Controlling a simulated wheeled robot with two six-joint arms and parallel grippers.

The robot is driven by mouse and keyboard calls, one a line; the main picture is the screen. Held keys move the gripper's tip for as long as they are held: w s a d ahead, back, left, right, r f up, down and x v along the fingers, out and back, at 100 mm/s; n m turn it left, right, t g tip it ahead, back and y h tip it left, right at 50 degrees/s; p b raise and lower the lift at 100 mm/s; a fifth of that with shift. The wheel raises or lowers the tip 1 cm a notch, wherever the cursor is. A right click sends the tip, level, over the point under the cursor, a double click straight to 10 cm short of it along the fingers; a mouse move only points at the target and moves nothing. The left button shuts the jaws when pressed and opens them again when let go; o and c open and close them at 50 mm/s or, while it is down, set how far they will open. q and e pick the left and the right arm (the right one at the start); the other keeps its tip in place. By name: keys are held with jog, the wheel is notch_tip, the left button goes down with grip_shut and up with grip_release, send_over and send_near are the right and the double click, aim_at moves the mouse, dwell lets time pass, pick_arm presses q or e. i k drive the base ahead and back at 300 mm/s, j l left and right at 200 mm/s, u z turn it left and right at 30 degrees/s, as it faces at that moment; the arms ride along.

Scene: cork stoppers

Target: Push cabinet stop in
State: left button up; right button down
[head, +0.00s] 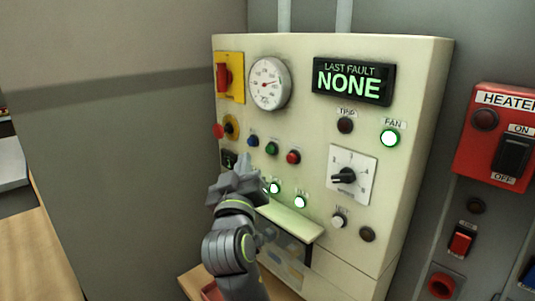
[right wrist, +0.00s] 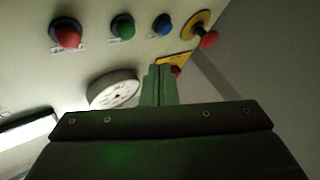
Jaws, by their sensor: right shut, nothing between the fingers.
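The cabinet stop is a red mushroom button (head: 218,131) on a round yellow collar at the left side of the cream cabinet. Its red head stands out from the collar on a dark stem. It also shows in the right wrist view (right wrist: 209,40), at the upper right. My right gripper (head: 243,168) is shut and empty, in front of the cabinet, lower in the head view than the stop and apart from it. In the right wrist view its closed fingers (right wrist: 158,85) point up toward the panel, left of the stop. My left gripper is not in view.
Blue (head: 253,141), green (head: 271,148) and red (head: 293,157) buttons sit right of the stop. A yellow plate with a red switch (head: 223,77) and a gauge (head: 269,84) are above. A ledge (head: 290,220) juts out below. A red heater box (head: 497,135) is at right.

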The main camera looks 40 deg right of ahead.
aim_at(218, 132)
jog(key=k+j, duration=0.35)
jog(key=j, duration=0.15)
jog(key=k+j, duration=0.4)
jog(key=j, duration=0.1)
